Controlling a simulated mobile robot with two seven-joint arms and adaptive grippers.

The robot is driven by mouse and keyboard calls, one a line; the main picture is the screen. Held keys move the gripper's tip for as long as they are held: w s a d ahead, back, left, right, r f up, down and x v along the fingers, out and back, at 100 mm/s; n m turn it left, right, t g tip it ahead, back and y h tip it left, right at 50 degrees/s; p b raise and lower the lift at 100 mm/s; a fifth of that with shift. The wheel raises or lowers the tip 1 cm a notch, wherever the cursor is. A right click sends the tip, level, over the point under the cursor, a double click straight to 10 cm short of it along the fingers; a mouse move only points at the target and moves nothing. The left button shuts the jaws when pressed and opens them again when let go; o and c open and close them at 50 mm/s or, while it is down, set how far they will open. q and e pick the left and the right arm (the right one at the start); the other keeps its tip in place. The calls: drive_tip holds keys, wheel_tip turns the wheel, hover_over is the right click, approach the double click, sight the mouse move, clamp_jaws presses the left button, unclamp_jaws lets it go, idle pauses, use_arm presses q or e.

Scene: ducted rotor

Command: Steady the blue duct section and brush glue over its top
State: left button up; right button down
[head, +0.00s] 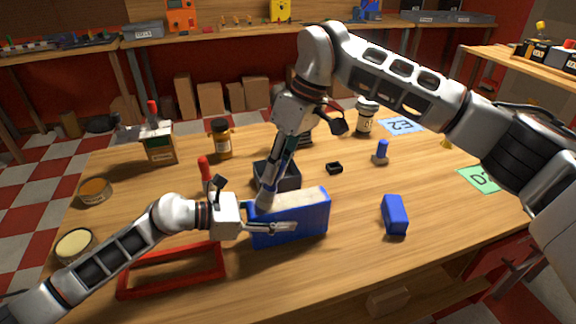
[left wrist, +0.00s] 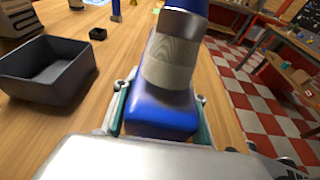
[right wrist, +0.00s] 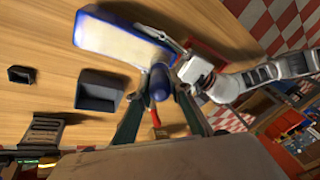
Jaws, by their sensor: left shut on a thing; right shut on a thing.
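The blue duct section (head: 292,224) stands on the wooden table with its pale cream top face up. My left gripper (head: 270,226) is shut on its left end, one finger along the near side. In the left wrist view, the section's blue end (left wrist: 160,112) sits between the fingers. My right gripper (head: 277,172) points down above the section's left end, shut on the brush (left wrist: 172,62). The brush has tan bristles, a metal ferrule and a blue handle. Its bristles appear to touch the top at that end. In the right wrist view, the cream top (right wrist: 118,42) is visible.
A dark open tray (head: 290,180) stands just behind the section. A red frame (head: 172,270) lies at front left, below my left arm. A blue block (head: 395,215) lies to the right. Jars, including an amber one (head: 221,140), stand farther back. Table between section and blue block is clear.

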drive_tip(key=a, duration=0.1)
drive_tip(key=s+a, duration=0.1)
drive_tip(key=a, duration=0.1)
wheel_tip(320, 180, up, 2)
drive_tip(key=shift+w+r, duration=0.1)
drive_tip(key=shift+r, duration=2.95)
use_arm(q)
drive_tip(key=o, duration=1.3)
drive_tip(key=v, duration=1.2)
